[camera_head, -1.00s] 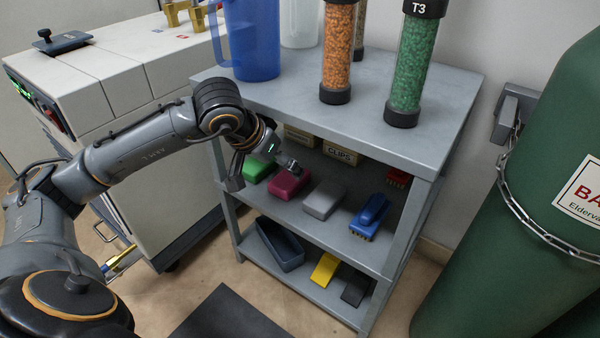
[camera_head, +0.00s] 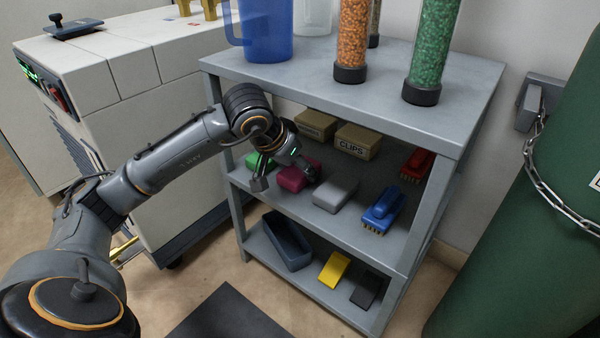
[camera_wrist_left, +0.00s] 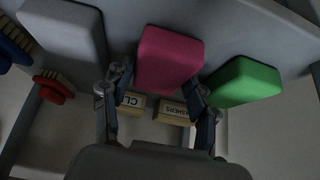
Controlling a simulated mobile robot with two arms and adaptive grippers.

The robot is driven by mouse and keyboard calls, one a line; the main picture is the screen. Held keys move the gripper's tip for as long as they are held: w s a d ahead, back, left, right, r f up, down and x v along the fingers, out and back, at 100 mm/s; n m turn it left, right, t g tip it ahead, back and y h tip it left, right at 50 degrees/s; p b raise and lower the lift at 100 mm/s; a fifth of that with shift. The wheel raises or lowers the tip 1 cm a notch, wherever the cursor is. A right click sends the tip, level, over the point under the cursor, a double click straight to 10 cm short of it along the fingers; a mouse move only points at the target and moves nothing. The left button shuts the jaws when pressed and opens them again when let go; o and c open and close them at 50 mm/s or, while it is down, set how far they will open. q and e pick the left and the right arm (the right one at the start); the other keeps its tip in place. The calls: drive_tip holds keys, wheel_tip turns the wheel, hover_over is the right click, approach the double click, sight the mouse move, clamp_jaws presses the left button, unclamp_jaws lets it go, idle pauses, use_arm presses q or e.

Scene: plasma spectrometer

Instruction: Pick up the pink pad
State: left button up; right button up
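The pink pad (camera_head: 291,180) lies on the middle shelf of the grey rack, partly hidden by my left gripper (camera_head: 284,177) in the head view. In the left wrist view the pink pad (camera_wrist_left: 169,58) shows at the mouth of my left gripper (camera_wrist_left: 160,88). One finger is on each side of its near end. The gripper looks open, with a small gap at the left finger; whether the right finger touches the pad I cannot tell. My right gripper is in neither view.
A green pad (camera_head: 259,161) and a grey pad (camera_head: 335,194) flank the pink one. A blue brush (camera_head: 383,207), a red brush (camera_head: 416,166) and a box labelled CLIPS (camera_head: 357,141) share the shelf. The rack's top board (camera_head: 335,85) is close above my wrist.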

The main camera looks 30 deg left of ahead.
use_arm(q)
drive_tip(key=c, duration=0.3)
drive_tip(key=shift+s+r, duration=0.1)
idle(0.5)
